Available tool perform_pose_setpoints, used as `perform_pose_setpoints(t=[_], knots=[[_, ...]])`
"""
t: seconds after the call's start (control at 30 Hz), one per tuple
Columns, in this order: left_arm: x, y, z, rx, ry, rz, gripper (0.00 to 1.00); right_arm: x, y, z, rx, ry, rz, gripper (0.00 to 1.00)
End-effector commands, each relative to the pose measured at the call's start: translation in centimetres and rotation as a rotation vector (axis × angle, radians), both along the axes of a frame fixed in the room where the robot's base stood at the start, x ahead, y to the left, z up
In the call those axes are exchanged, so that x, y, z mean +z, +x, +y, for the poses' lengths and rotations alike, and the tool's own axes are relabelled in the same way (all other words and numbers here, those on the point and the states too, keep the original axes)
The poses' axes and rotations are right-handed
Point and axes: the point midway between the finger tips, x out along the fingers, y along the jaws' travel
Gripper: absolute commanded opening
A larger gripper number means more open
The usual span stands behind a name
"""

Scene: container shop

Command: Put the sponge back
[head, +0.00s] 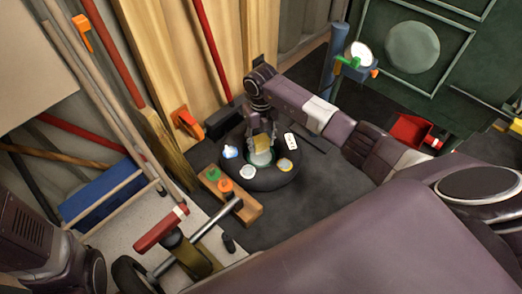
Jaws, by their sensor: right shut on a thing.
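My right gripper (262,141) points down from the end of my right arm, over a dark round stand (262,184). Its fingers are shut on a small yellow block, which looks like the sponge (262,144). The sponge is just above or touching a pale greenish dish (261,159) on the stand; I cannot tell which. The fingers hide the sponge's sides. My left gripper is not in view.
Around the dish on the stand are a blue-and-white item (230,152), a white item (291,141) and two small round tins (284,164). A wooden board (243,203) with green and orange pieces is at left.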

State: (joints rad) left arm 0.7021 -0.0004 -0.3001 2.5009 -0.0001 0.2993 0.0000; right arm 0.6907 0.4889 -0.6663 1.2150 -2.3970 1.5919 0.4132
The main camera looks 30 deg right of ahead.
Motion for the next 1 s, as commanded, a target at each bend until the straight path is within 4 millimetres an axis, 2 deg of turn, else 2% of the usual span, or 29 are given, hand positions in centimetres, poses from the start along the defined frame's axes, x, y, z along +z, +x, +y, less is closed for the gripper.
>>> perform_pose_setpoints(t=[0.03,0.2,0.6,0.63,0.77,1.0], knots=[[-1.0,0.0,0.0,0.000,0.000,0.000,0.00,-1.3,-0.1,0.1,0.000,0.001,0.003,0.22],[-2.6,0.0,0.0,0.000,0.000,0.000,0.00,-3.7,-0.1,0.0,0.000,-0.001,0.003,0.22],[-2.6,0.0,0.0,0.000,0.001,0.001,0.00,-3.9,-0.1,0.0,0.001,-0.001,0.002,0.22],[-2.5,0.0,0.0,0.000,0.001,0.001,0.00,-3.8,0.0,0.0,0.001,-0.001,0.001,0.44],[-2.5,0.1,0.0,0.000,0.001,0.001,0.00,-3.8,-0.1,0.0,0.001,-0.001,0.002,0.59],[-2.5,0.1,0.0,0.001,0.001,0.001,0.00,-3.8,-0.1,0.0,0.000,-0.001,0.002,0.59]])
